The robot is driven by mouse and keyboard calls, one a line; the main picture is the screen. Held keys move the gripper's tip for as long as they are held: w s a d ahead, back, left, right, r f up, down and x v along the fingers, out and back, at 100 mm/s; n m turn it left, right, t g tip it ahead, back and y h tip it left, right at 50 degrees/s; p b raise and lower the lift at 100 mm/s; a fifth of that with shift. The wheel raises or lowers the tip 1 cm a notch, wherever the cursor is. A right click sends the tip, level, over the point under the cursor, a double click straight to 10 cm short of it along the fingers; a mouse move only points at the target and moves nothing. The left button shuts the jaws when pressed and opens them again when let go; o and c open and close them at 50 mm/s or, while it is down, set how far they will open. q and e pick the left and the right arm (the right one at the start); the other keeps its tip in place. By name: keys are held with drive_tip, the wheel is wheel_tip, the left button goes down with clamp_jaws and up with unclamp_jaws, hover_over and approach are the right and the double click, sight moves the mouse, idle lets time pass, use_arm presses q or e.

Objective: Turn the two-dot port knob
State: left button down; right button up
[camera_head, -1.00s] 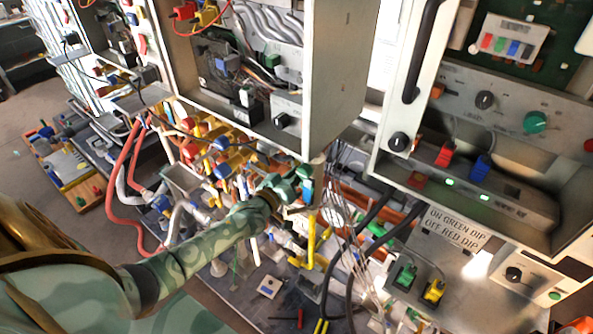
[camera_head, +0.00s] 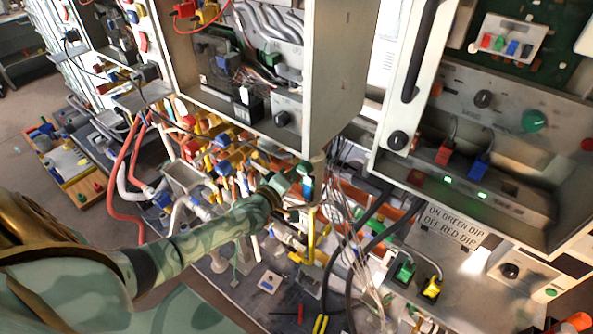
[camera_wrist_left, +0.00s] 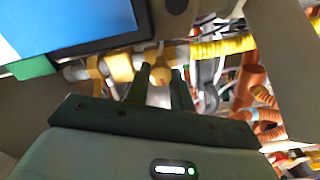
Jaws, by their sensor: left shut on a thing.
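My left gripper (camera_head: 303,172) comes in from the left and reaches the lower corner of the open grey cabinet. In the left wrist view, its two dark fingers (camera_wrist_left: 161,85) are shut on a small yellow-tan knob (camera_wrist_left: 161,76) with a reddish spot near its middle. I cannot make out two dots on it. In the head view, the fingers and cabinet corner mostly hide this knob. My right gripper is not in view.
The open cabinet (camera_head: 337,75) stands just above my gripper. Yellow, red and white pipes (camera_head: 215,150) crowd around it. A second panel with black knobs (camera_head: 483,99) and green lights is to the right. A blue-white screen (camera_wrist_left: 70,25) is close in the wrist view.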

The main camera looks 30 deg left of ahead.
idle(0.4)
use_arm(q)
drive_tip(key=c, duration=1.2)
unclamp_jaws()
drive_tip(key=s+a+p, duration=0.1)
drive_tip(key=s, duration=1.5)
drive_tip(key=shift+s+a, duration=0.15)
